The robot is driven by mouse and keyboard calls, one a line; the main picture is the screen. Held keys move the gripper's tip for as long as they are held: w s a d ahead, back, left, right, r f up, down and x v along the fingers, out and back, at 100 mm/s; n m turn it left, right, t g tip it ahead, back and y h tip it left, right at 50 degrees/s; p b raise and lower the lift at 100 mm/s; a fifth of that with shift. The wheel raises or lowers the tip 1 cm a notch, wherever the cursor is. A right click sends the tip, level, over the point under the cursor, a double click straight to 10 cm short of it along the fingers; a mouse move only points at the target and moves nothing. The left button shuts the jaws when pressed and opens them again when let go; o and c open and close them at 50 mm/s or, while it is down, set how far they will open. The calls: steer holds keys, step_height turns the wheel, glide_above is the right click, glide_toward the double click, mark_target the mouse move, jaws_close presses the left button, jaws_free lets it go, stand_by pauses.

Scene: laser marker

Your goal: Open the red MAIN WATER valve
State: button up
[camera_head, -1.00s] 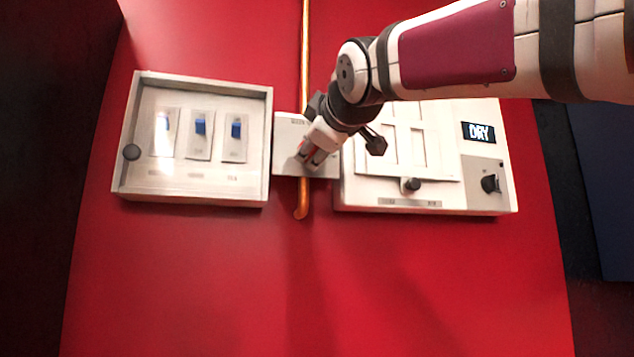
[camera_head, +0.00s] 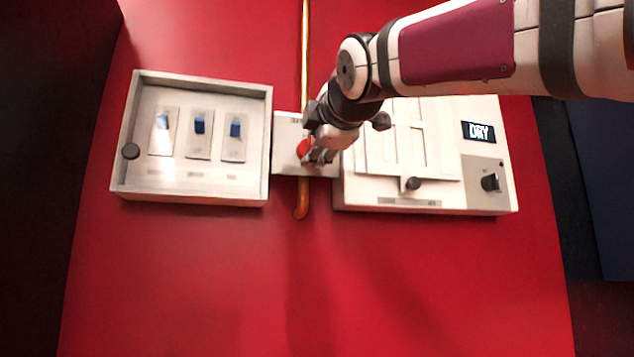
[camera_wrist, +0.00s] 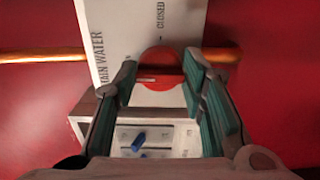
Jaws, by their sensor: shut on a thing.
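The red MAIN WATER valve (camera_head: 303,148) sits on a pale plate (camera_head: 283,162) in the middle of the red wall. My gripper (camera_head: 319,157) is at its right side in the head view and hides part of it. In the wrist view the round red valve (camera_wrist: 162,60) lies between the teal-padded fingers of my gripper (camera_wrist: 160,72), which is shut on it. The words "WATER" and "CLOSED" show on the plate in the wrist view. The valve's exact turn angle cannot be told.
A copper pipe (camera_head: 303,200) runs vertically behind the plate. Left is a shallow box (camera_head: 122,182) with several blue switches. Right is a pale panel (camera_head: 455,196) with knobs and a "DRY" display (camera_head: 478,132). The red wall below is clear.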

stand_by(0.3)
steer(key=o, duration=1.2)
steer(key=shift+c, duration=0.2)
steer(key=v, duration=1.2)
